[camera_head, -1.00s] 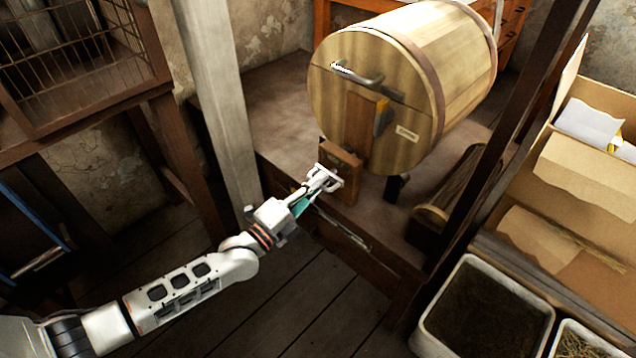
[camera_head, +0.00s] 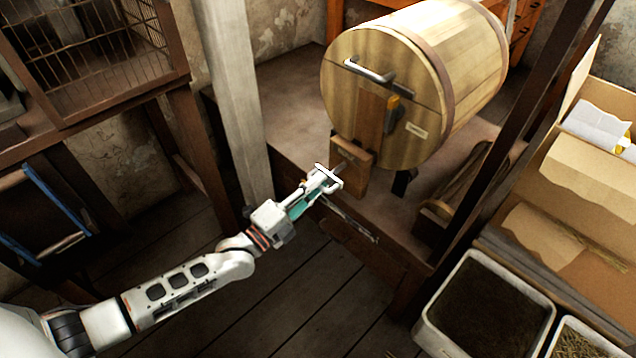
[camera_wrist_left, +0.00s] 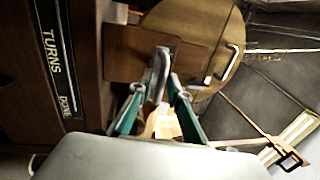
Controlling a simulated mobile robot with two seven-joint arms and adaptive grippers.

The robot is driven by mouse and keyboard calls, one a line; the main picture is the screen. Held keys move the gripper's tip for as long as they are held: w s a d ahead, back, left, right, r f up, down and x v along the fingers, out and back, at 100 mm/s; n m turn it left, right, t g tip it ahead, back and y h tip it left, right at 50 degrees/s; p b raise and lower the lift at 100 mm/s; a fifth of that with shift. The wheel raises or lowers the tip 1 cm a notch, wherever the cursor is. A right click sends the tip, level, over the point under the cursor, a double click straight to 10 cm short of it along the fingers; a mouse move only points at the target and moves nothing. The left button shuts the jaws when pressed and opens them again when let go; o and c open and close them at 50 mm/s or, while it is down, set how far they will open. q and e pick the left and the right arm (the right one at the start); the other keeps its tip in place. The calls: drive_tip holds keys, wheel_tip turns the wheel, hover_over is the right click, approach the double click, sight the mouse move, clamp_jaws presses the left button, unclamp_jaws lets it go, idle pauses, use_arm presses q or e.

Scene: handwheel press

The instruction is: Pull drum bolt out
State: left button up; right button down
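The wooden drum (camera_head: 372,70) lies on its side on a bench, its round end facing me. A wooden block (camera_head: 350,163) sits low on that end. The grey metal drum bolt (camera_head: 341,168) spans the gap between the block and my left gripper (camera_head: 329,179). In the left wrist view the bolt (camera_wrist_left: 160,72) runs between the teal fingers of my left gripper (camera_wrist_left: 158,92), which look closed on it. Whether the bolt's far end is still inside the block is hard to tell. My right gripper is in neither view.
A pale post (camera_head: 232,90) stands left of the drum and a dark beam (camera_head: 500,150) right of it. Below the gripper is the bench's front edge. A plank marked TURNS (camera_wrist_left: 55,60) shows in the left wrist view. Bins (camera_head: 485,310) stand at lower right.

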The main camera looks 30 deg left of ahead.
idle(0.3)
use_arm(q)
drive_tip(key=v, duration=1.2)
